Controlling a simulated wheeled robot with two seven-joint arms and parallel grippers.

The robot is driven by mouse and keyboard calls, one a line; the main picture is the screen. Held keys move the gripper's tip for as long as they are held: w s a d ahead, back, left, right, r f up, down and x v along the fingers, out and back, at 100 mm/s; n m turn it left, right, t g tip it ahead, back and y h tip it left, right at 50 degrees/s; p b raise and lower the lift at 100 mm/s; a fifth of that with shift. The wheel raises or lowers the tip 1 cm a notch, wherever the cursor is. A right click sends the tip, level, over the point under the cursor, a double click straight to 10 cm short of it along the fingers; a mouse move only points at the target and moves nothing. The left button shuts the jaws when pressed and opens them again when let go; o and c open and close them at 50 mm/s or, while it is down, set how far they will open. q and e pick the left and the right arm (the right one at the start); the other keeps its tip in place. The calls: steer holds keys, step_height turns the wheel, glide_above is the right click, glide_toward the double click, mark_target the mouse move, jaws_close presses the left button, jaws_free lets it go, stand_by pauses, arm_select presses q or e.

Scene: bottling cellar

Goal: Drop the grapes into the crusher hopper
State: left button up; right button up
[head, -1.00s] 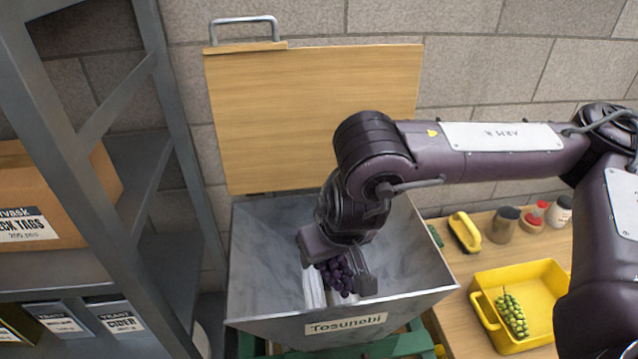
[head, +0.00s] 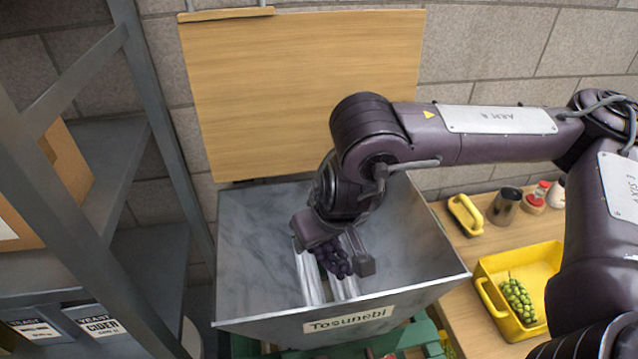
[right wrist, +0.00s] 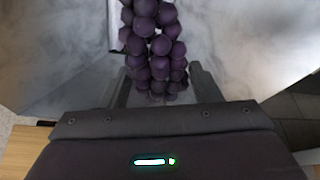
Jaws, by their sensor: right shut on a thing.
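The crusher hopper (head: 245,265) is an open grey metal bin with a "Tosunobi" label on its front and two pale rollers at its bottom. My right gripper (head: 333,257) is inside the hopper's mouth, over the rollers, and shut on a bunch of dark purple grapes (head: 334,262). In the right wrist view the gripper's fingers (right wrist: 162,88) stand on both sides of the grapes (right wrist: 154,42), with the hopper's grey wall behind. The gap between grapes and rollers is hard to judge. My left gripper is not in view.
A wooden lid (head: 300,90) stands raised behind the hopper. A grey metal shelf (head: 165,130) with boxes is close on the left. On the right, a wooden table (head: 455,283) holds a yellow tray (head: 545,257) with green grapes (head: 518,298), a yellow-handled item (head: 466,216) and several jars.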

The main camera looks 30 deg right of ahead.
steer(key=shift+o, duration=0.2)
steer(key=shift+w+a+n+y+p, duration=0.15)
steer(key=shift+n+y+p, duration=0.1)
steer(key=shift+n, duration=0.35)
steer(key=shift+w+a+n+y+p, duration=0.15)
steer(key=shift+n+y, duration=0.1)
steer(key=shift+n, duration=0.35)
step_height(320, 180, up, 9)
steer(key=w+n+g+y+p, duration=0.1)
steer(key=n+g+y+p, duration=0.1)
steer(key=n+p, duration=0.5)
steer(key=d+n+y, duration=0.1)
steer(key=n, duration=0.2)
steer(key=shift+w+f+g+y, duration=0.2)
steer(key=shift+w+g+y, duration=0.1)
steer(key=shift+y, duration=0.1)
steer(key=shift+d+r+n+g+p, duration=0.2)
steer(key=shift+r+n+g+p, duration=0.15)
steer(key=shift+n, duration=0.25)
steer(key=shift+c, duration=0.2)
step_height(320, 180, down, 12)
steer(key=b, duration=1.2)
steer(key=shift+d+f, duration=0.1)
steer(key=shift+f, duration=0.15)
step_height(320, 180, down, 7)
steer(key=b, duration=0.4)
steer(key=shift+f, duration=0.2)
steer(key=o, duration=0.9)
steer(key=shift+c, duration=0.2)
